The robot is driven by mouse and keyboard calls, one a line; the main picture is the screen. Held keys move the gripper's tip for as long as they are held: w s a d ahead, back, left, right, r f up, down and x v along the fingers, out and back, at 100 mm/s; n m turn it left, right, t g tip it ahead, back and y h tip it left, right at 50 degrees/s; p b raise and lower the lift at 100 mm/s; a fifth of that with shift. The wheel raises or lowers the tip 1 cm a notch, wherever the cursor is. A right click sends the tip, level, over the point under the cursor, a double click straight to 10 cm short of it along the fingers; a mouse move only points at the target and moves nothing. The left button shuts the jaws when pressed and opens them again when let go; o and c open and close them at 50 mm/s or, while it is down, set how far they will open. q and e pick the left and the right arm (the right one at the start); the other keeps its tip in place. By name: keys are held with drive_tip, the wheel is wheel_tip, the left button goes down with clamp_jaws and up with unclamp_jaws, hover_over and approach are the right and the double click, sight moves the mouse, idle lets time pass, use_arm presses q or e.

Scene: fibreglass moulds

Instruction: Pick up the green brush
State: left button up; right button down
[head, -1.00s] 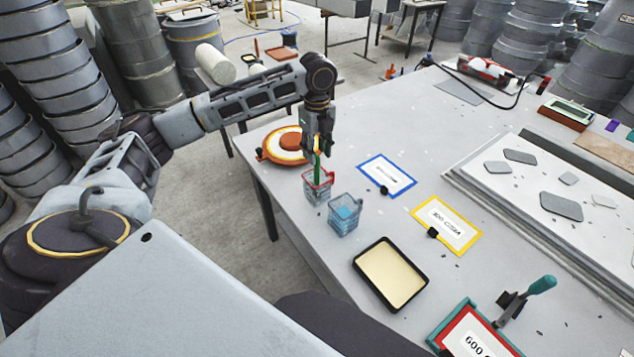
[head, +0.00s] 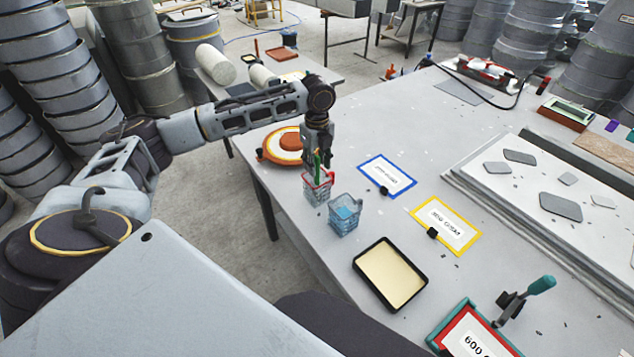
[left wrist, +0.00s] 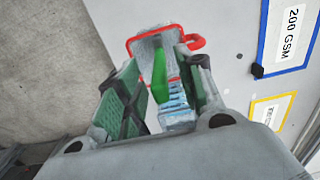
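The green brush (head: 317,168) stands in a clear, red-rimmed cup (head: 317,191) near the left edge of the table. In the left wrist view the green brush (left wrist: 160,76) shows between my fingers, with the red rim of the cup (left wrist: 187,42) beyond it. My left gripper (head: 318,162) points down over the cup, with its fingertips around the brush's upper part. In the left wrist view my left gripper (left wrist: 162,100) has its green-padded fingers apart, one on each side of the brush. My right gripper is not in view.
A clear blue-tinted cup (head: 345,214) stands close beside the red-rimmed one. An orange and white round object (head: 285,145) lies behind. A black-rimmed tray (head: 391,275) and blue-framed (head: 387,176) and yellow-framed (head: 446,224) labels lie to the right. The table edge is close on the left.

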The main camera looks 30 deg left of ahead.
sight(317, 178)
use_arm(q)
drive_tip(key=shift+f, duration=1.3)
drive_tip(key=c, duration=0.7)
clamp_jaws()
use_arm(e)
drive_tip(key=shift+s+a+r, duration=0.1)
